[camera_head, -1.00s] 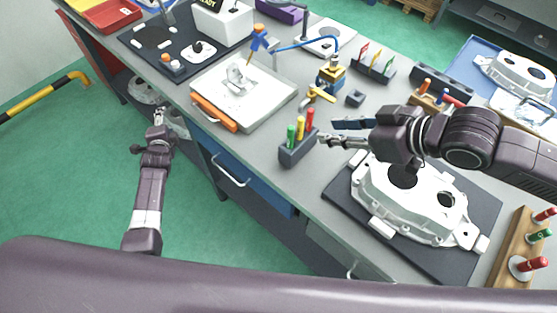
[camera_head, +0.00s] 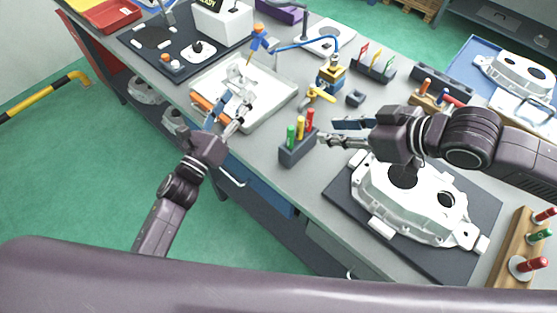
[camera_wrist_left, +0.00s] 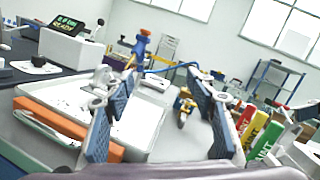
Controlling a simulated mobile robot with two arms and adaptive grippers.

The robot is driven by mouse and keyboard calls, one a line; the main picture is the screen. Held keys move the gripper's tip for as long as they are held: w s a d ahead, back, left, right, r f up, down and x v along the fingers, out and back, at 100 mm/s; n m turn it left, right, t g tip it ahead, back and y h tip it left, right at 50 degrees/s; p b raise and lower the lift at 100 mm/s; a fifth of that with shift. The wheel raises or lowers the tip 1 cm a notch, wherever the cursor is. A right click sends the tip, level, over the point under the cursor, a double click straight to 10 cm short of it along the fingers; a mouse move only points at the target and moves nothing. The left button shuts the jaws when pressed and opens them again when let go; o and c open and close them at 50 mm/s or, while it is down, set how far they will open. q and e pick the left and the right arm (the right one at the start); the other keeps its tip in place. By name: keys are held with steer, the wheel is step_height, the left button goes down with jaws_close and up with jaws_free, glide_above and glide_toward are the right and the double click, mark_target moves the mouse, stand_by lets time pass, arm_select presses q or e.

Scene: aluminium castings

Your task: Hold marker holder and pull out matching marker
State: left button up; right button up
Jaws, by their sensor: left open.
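A dark grey marker holder (camera_head: 296,154) stands near the front edge of the bench. It holds a green marker (camera_head: 291,133), a yellow marker (camera_head: 301,128) and a red marker (camera_head: 310,118) upright. The left wrist view shows these markers at the right: red (camera_wrist_left: 243,121), yellow (camera_wrist_left: 254,130), green (camera_wrist_left: 266,141). My left gripper (camera_head: 226,123) is open and empty, left of the holder, over the front of the white tray; its two fingers also show in the wrist view (camera_wrist_left: 155,88). My right gripper (camera_head: 333,131) has its fingers apart just right of the holder, with nothing between them.
A yellow-handled valve (camera_head: 320,94) is behind the holder. A white casting (camera_head: 408,205) lies on a dark mat beneath my right arm. Wooden marker blocks stand at the right.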

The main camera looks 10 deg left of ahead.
mark_target(284, 157)
arm_select(q)
steer(key=s+d+r+m+g+h, duration=0.25)
steer(key=s+d+m+h, duration=0.35)
steer(key=s+d, duration=0.45)
steer(key=f+y, duration=0.1)
steer(key=f, duration=0.2)
steer(key=d+f+m+g, duration=0.1)
steer(key=f, duration=0.3)
steer(key=f+y, duration=0.1)
steer(key=f, duration=0.3)
steer(key=shift+s+d+f+m+y, duration=0.1)
steer(key=shift+d+f+m+y, duration=0.1)
steer(key=shift+m+y, duration=0.1)
steer(key=shift+d+f+g, duration=0.15)
steer(key=shift+f+g, duration=0.05)
steer(key=shift+g, duration=0.05)
steer(key=x, duration=0.7)
steer(key=shift+w, duration=0.2)
steer(key=shift+c, duration=0.2)
